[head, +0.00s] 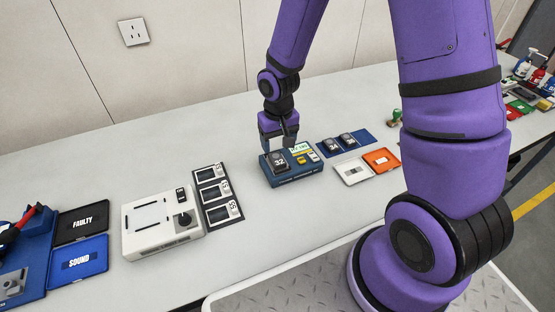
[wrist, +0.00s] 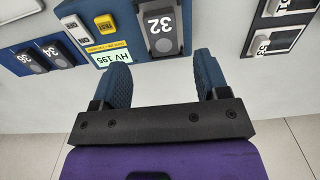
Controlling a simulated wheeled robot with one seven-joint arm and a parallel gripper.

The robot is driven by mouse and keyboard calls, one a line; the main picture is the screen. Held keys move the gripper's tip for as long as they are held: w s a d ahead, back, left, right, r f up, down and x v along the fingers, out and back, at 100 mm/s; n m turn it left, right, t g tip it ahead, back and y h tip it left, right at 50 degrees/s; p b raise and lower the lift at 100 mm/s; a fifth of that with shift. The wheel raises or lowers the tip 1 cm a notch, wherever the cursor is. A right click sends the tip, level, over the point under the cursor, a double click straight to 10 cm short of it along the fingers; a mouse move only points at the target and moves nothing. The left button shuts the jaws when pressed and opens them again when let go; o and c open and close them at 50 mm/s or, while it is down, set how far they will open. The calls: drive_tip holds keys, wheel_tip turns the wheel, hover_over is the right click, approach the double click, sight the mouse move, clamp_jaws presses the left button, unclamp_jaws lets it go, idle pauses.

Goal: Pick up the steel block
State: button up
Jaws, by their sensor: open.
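A dark grey block marked 32 (head: 279,161), which looks like the steel block, sits on the left part of a blue tester (head: 296,180). In the wrist view the block (wrist: 160,24) shows upside down at the top, beyond the fingertips, beside the tester's HV 195 display. My gripper (head: 278,143) is over the block in the head view, pointing down. In the wrist view my gripper (wrist: 163,72) has its two blue fingers wide apart with nothing between them. I cannot tell the exact height of the fingertips above the block.
Blocks marked 34 and 36 lie on a blue mat (head: 366,149) to the right. White (head: 353,181) and orange (head: 381,168) trays lie nearby. A black rack (head: 224,217) of numbered pieces and a white device (head: 140,239) stand left. The bench front by the tester is clear.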

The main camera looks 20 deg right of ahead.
sight(277, 158)
drive_tip(key=shift+a+f, duration=0.15)
drive_tip(key=shift+f, duration=2.9)
drive_tip(key=c, duration=1.2)
drive_tip(key=shift+r, duration=0.1)
